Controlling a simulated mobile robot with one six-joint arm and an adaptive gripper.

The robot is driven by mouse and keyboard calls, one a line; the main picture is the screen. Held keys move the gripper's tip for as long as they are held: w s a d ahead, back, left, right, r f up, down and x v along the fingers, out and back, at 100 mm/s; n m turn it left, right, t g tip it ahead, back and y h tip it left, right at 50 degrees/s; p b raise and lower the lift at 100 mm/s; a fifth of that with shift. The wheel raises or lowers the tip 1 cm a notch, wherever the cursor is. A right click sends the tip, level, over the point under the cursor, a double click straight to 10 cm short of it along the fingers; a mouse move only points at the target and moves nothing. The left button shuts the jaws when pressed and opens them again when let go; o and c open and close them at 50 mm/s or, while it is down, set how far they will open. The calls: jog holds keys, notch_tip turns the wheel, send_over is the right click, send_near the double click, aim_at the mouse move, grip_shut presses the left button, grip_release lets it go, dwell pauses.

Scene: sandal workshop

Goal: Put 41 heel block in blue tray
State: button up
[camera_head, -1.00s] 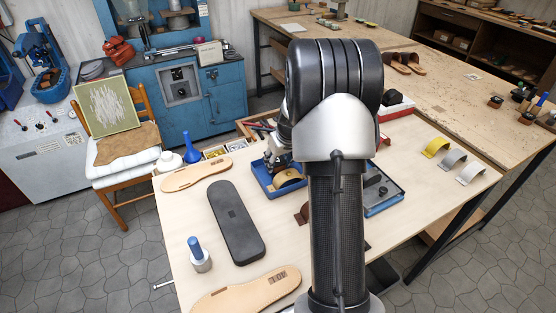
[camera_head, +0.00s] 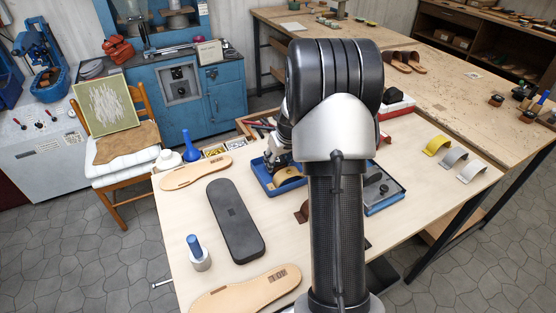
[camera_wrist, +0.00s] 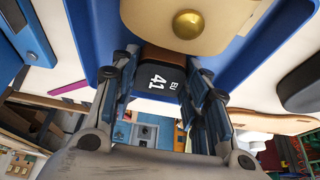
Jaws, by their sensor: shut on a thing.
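The 41 heel block (camera_wrist: 162,80) has a black face marked 41 and EU and a brown part behind it. My gripper (camera_wrist: 166,72) is shut on it, with fingers on both sides. The blue tray (camera_head: 263,183) is on the table, left of my arm, and fills much of the top of the wrist view (camera_wrist: 92,25). My gripper (camera_head: 279,160) is over its back part. A tan piece (camera_head: 288,175) with a brass knob is in the tray. The block is hidden in the head view, and I cannot tell whether it touches the tray floor.
A blue-edged case (camera_head: 384,198) with black parts is right of my arm. A long black case (camera_head: 235,222), tan soles (camera_head: 196,172) and a blue-topped bottle (camera_head: 198,254) are to the left. Yellow, grey and white arches (camera_head: 438,145) are at the right.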

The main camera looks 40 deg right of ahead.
jog(key=o, duration=1.1)
jog(key=shift+o, duration=0.7)
jog(key=shift+o, duration=1.4)
jog(key=shift+r+p, duration=2.15)
jog(key=shift+r, duration=1.35)
jog(key=shift+a, duration=0.1)
